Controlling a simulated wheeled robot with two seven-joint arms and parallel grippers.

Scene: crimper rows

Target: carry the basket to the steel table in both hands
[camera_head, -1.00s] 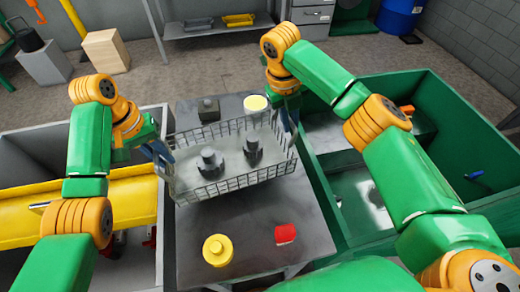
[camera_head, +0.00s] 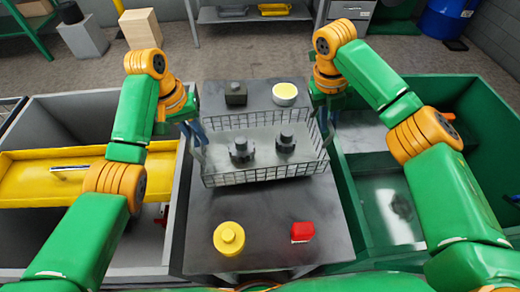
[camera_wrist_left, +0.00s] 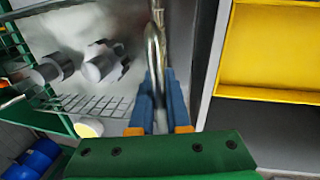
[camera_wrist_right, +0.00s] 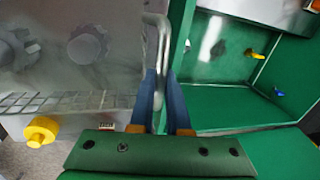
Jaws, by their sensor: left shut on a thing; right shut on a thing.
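The grey wire basket (camera_head: 265,172) is over the grey metal table (camera_head: 265,215) in the middle of the head view. It holds two dark knobbed parts (camera_head: 241,150). I cannot tell whether its bottom touches the tabletop. My left gripper (camera_head: 196,132) is shut on the basket's left handle; the metal loop (camera_wrist_left: 155,50) stands between its blue fingers in the left wrist view. My right gripper (camera_head: 327,120) is shut on the right handle (camera_wrist_right: 160,45), which shows between its fingers in the right wrist view. The basket looks about level.
A yellow knobbed part (camera_head: 229,238) and a red block (camera_head: 301,231) lie in front of the basket. A dark block (camera_head: 236,94) and a yellow-topped round tin (camera_head: 285,94) stand behind it. A grey bin (camera_head: 100,113) and green bin (camera_head: 470,110) flank the table. Another metal table (camera_head: 285,14) is at the back.

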